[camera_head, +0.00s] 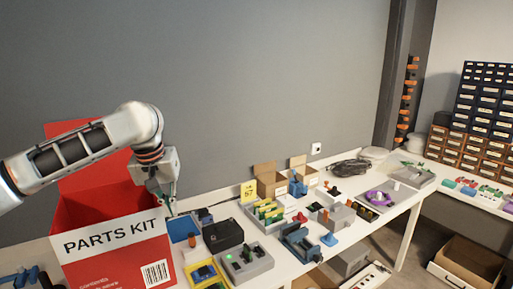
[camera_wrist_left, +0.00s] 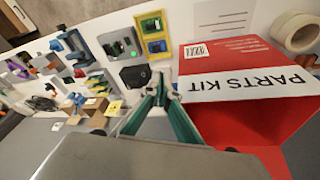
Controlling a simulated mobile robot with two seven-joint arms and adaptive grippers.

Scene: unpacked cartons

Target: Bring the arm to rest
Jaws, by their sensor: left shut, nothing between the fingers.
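My left arm (camera_head: 85,145) comes in from the left, over the open red PARTS KIT carton (camera_head: 110,262). My left gripper (camera_head: 172,211) points down just right of the carton, above the table and near a blue block (camera_head: 182,229). It is shut with nothing between its fingers. In the left wrist view the green-edged fingers (camera_wrist_left: 160,88) come together near a black box (camera_wrist_left: 135,76), with the red carton (camera_wrist_left: 235,92) at right. My right gripper is not in view.
The white table (camera_head: 375,225) is crowded with small fixtures, including a black box (camera_head: 223,235) and a grey box with a green light (camera_head: 247,262). Small open cardboard boxes (camera_head: 270,181) stand at the back. A tape roll (camera_wrist_left: 296,33) lies beside the carton.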

